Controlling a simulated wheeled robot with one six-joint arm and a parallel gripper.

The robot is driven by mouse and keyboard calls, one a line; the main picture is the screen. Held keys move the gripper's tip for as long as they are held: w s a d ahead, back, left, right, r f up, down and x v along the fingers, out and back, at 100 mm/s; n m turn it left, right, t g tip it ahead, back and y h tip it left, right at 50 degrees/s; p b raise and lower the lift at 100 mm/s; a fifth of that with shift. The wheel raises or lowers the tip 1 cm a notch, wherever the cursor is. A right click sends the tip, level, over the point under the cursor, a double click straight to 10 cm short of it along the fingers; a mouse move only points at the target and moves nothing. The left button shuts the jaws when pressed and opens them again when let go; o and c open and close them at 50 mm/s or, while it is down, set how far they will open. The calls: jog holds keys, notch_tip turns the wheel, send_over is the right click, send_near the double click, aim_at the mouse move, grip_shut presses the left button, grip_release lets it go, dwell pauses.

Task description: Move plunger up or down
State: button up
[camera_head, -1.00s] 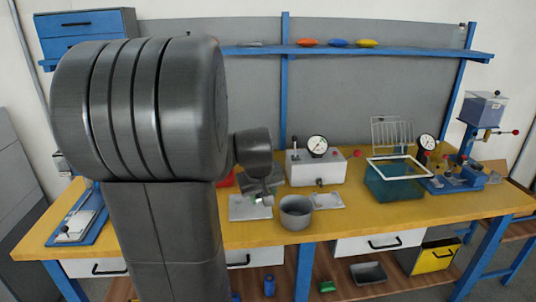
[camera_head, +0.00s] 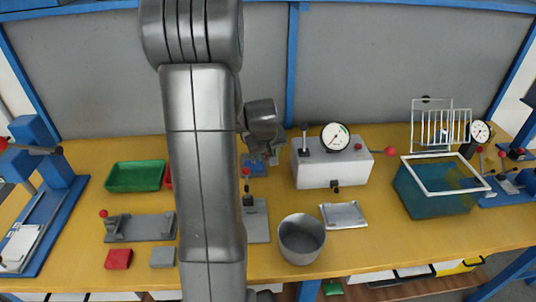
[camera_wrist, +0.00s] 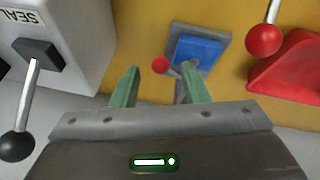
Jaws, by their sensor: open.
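My gripper (camera_wrist: 160,70) is open, with its two green fingers apart. In the head view my gripper (camera_head: 266,150) hangs over the table left of the white gauge box. In the wrist view a red ball knob (camera_wrist: 160,64) shows between the fingertips, with nothing gripped. Beside it a blue block (camera_wrist: 197,51) sits on a grey square plate. In the head view the red knob (camera_head: 245,171) stands on a small fixture with a grey base plate (camera_head: 257,228), partly hidden by my arm. I cannot tell which part is the plunger.
The white gauge box (camera_head: 330,165) has levers and stands close right of my gripper. A grey pot (camera_head: 301,240), a metal plate (camera_head: 343,215) and a teal tank (camera_head: 432,200) lie further right. A green tray (camera_head: 136,176) and a blue press (camera_head: 45,190) are left.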

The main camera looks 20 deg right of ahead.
jog(key=shift+w+f, duration=0.1)
jog(key=shift+f, duration=0.45)
jog(key=shift+c, duration=0.4)
grip_shut()
jog(key=shift+w+d+r+p, duration=0.1)
jog(key=shift+r+p, duration=0.2)
jog(key=shift+r, duration=0.7)
jog(key=shift+o, duration=0.4)
grip_release()
jog(key=shift+r, duration=0.1)
